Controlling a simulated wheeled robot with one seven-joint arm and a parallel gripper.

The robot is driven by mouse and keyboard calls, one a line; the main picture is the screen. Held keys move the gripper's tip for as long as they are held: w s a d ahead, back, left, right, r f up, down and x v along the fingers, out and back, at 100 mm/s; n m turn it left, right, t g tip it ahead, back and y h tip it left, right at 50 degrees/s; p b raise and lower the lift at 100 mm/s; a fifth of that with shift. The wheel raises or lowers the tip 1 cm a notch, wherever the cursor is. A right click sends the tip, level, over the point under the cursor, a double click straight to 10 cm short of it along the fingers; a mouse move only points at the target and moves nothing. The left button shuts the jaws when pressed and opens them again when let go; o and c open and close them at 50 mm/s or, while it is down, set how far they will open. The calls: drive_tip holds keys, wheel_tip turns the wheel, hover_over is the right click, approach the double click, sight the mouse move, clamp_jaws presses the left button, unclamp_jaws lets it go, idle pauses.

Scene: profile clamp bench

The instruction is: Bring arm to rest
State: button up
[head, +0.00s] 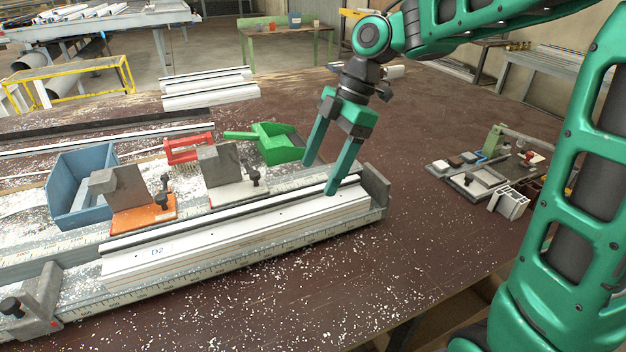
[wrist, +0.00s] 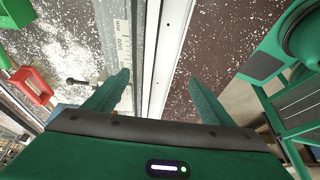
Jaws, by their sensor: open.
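My gripper (head: 320,178) is open, with its two green fingers apart and nothing held between them. In the head view it hangs over the right end of the white profile (head: 240,232), which is marked D2 and lies along the clamp bench (head: 215,262). One finger is on the far side of the profile and the other is near its top edge; I cannot tell whether it touches. In the wrist view the profile (wrist: 165,60) runs between the spread fingers (wrist: 160,92). My arm reaches in from the right.
Behind the profile stand a blue bin (head: 80,190), an orange-based clamp (head: 140,215), a grey clamp block (head: 222,165), a red-handled brush (head: 188,149) and a green dustpan (head: 278,143). Small fixtures (head: 470,180) stand at right. White chips litter the table; its right middle is clear.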

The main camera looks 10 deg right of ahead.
drive_tip(key=shift+d+r, duration=0.2)
drive_tip(key=shift+d, duration=0.1)
drive_tip(key=s+d+f+m+h, duration=0.1)
drive_tip(key=s+d+f+m, duration=0.1)
drive_tip(key=s+d+m, duration=0.5)
drive_tip(key=s+d+f+m+t+h, duration=0.1)
drive_tip(key=s+d+f+m+h, duration=0.1)
drive_tip(key=s+d+m, duration=0.6)
drive_tip(key=d+m, duration=0.5)
drive_tip(key=d, duration=0.1)
drive_tip(key=shift+s+d+f+t, duration=0.15)
drive_tip(key=shift+s+d+t, duration=0.15)
drive_tip(key=shift+d, duration=0.05)
drive_tip(key=s+d+m, duration=0.1)
drive_tip(key=s+m, duration=0.1)
drive_tip(key=s+d+f+m, duration=0.1)
drive_tip(key=s+m, duration=0.1)
drive_tip(key=s, duration=0.1)
drive_tip(key=s+d+f+m+h, duration=0.1)
drive_tip(key=s+d+m, duration=0.1)
drive_tip(key=s, duration=0.1)
drive_tip(key=shift+s+f+m+g, duration=0.2)
drive_tip(key=shift+m+g, duration=0.1)
drive_tip(key=shift+g, duration=0.1)
drive_tip(key=shift+c, duration=0.2)
